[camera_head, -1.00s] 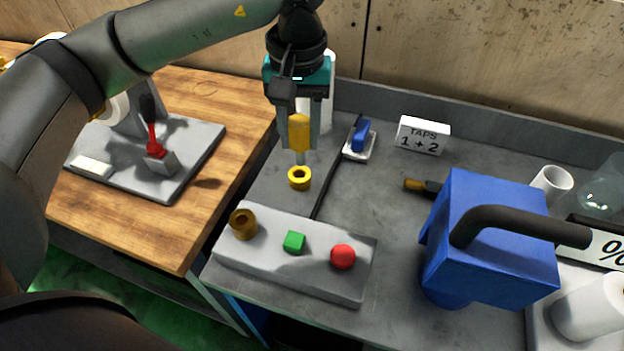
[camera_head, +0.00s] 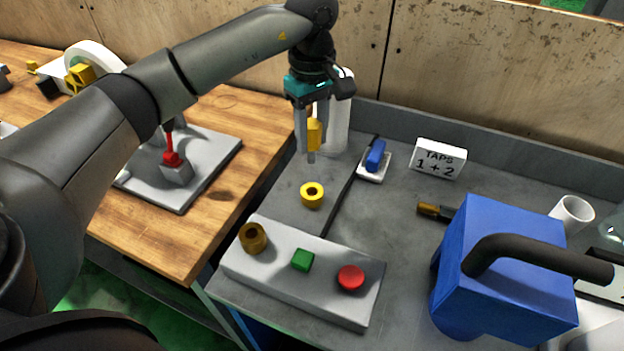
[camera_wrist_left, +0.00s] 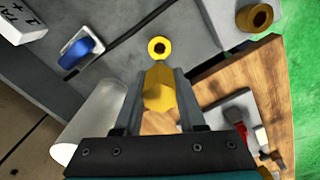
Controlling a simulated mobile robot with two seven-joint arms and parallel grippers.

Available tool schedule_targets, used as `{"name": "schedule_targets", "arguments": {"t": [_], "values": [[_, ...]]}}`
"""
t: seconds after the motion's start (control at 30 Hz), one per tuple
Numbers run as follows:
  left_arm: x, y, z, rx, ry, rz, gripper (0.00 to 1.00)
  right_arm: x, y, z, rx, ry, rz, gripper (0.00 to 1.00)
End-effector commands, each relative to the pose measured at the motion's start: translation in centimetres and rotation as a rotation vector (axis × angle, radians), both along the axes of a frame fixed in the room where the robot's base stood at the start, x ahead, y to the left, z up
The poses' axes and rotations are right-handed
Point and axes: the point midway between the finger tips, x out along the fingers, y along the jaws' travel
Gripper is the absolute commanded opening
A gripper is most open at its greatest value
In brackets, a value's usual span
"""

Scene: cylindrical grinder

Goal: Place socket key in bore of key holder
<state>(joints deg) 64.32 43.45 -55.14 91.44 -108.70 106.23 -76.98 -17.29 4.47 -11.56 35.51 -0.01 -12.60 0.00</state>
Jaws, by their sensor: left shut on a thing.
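My left gripper (camera_head: 312,138) is shut on the socket key (camera_head: 315,134), which has a yellow handle and a short grey shank pointing down. The key is upright in the head view, with its tip above and apart from the yellow ring-shaped key holder (camera_head: 312,194). The holder sits on the grey bench with its dark bore facing up. In the left wrist view the key (camera_wrist_left: 158,90) is between the fingers, and the holder (camera_wrist_left: 159,47) shows just beyond it. The key's tip is hidden there by its handle. My right gripper is in neither view.
A grey panel (camera_head: 328,289) with a brown ring (camera_head: 253,238), green button and red button stands in front. A white cylinder (camera_head: 340,115) is close behind the gripper. A blue machine part (camera_head: 505,265) stands at right. Bare bench surrounds the holder.

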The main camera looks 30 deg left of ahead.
Motion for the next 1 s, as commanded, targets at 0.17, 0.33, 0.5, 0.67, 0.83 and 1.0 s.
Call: {"name": "schedule_targets", "arguments": {"t": [0.17, 0.33, 0.5, 0.67, 0.83, 1.0], "values": [[0.0, 0.0, -4.5, -0.001, 0.003, 0.000, 0.00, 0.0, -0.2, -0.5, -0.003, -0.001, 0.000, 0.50], [0.0, 0.0, -6.4, -0.001, 0.000, -0.001, 0.00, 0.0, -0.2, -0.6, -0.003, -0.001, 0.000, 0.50], [0.0, 0.0, -7.6, -0.001, 0.000, -0.001, 0.00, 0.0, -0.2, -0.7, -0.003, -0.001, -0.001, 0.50], [0.0, 0.0, -10.1, 0.000, 0.001, 0.000, 0.00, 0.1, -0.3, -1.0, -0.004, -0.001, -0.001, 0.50], [0.1, 0.0, -11.0, -0.001, -0.003, -0.002, 0.00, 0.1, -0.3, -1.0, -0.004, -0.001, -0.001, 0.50], [0.0, 0.0, -11.0, -0.001, -0.002, -0.002, 0.00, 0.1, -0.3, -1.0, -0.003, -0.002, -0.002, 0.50]]}}
